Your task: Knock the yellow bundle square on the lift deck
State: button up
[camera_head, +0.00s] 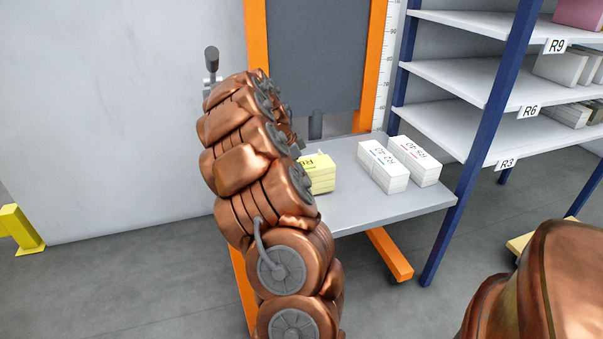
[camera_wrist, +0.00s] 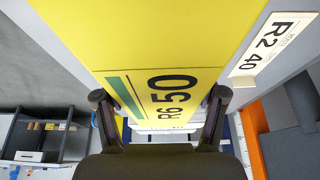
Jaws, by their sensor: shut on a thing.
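The yellow bundle (camera_head: 322,178) lies on the grey lift deck (camera_head: 385,210) in the head view, its left part hidden behind my arm. In the wrist view the yellow bundle (camera_wrist: 150,35) fills the top middle, with a green stripe and the marking "R6 50". My gripper (camera_wrist: 160,97) has a dark finger on each side of the bundle's marked end and is shut on it. In the head view the gripper is mostly hidden by my arm. I cannot tell whether the bundle is lifted or exactly how square it lies.
Two white bundles (camera_head: 383,168) (camera_head: 415,162) stand side by side on the deck, right of the yellow one. An orange-framed lift mast (camera_head: 376,60) rises behind. A shelf rack with a blue post (camera_head: 490,120) stands at the right. The deck's front right is clear.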

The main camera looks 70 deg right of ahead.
aim_at(309, 164)
jog(key=shift+w+a, duration=0.1)
jog(key=shift+w, duration=0.1)
jog(key=shift+s+d+r+p, duration=0.1)
jog(key=shift+s+d+p, duration=0.65)
jog(key=shift+s+d, duration=0.55)
jog(key=shift+r+p, duration=1.15)
jog(key=shift+r, duration=1.85)
jog(key=shift+a, duration=0.1)
